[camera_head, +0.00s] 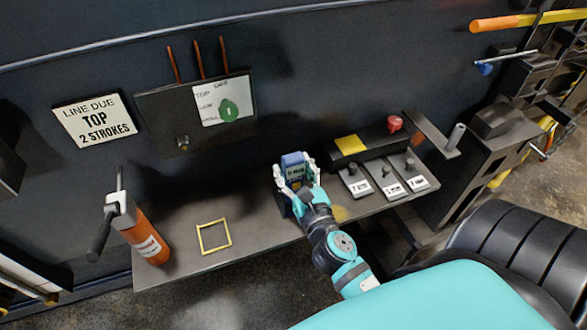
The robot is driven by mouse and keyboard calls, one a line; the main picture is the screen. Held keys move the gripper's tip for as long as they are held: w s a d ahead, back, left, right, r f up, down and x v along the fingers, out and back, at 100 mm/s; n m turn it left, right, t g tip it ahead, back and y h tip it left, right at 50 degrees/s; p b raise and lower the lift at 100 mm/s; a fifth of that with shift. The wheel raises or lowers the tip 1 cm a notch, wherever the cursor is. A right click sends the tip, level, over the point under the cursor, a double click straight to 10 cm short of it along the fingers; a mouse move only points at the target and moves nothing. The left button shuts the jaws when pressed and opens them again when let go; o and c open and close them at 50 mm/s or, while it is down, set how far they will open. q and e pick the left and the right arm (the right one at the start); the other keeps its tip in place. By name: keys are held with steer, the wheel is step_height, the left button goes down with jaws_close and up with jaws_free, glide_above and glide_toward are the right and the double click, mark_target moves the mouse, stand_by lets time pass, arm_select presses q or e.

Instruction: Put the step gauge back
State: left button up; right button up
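A small blue device with a dark display, apparently the step gauge (294,165), is at the back of the grey shelf, left of the control box. My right gripper (296,174) is at it, with one pale finger on each side and little gap visible. Whether the fingers press on it is too small to tell, and so is whether it rests on the shelf. The gripper hides its lower part. An empty yellow square outline (229,233) is marked on the shelf (185,268) to the left. My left gripper is not in view.
An orange cylinder (148,243) with a black handle stands at the shelf's left end. A control box (372,147) with a red button (395,123) and several labelled switches is on the right. A panel (160,115) and a sign (95,121) are on the wall.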

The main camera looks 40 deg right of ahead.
steer(key=shift+o, duration=1.2)
steer(key=shift+d, duration=0.1)
steer(key=shift+r, duration=0.25)
steer(key=b+v, duration=0.6)
steer(key=v, duration=0.6)
steer(key=shift+f, duration=0.1)
